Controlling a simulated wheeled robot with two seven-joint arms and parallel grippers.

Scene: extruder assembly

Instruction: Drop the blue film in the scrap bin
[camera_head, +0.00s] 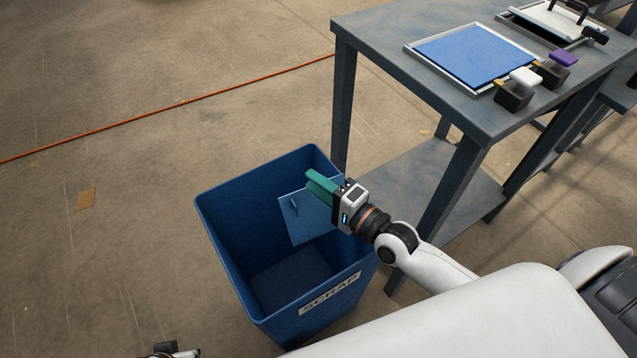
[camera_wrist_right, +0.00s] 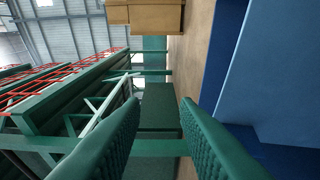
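The blue scrap bin (camera_head: 225,240), labelled SCRAP, stands open on the floor. A thin, lighter blue film (camera_head: 312,222) is tilted inside its mouth, below and beside my right gripper (camera_head: 320,184); a small tab shows on its face. The right gripper's green fingers are over the bin's far right part. In the right wrist view the fingers (camera_wrist_right: 160,115) are apart with nothing between them, and a blue sheet (camera_wrist_right: 285,80) shows to their right. I cannot tell whether the film touches the bin wall. Of my left arm, only a small part shows at the bottom edge.
A grey table (camera_head: 395,60) stands right of the bin, holding a framed tray (camera_head: 413,54) with a blue sheet (camera_head: 475,52) and small black blocks with white and purple tops. An orange line (camera_head: 190,98) crosses the floor.

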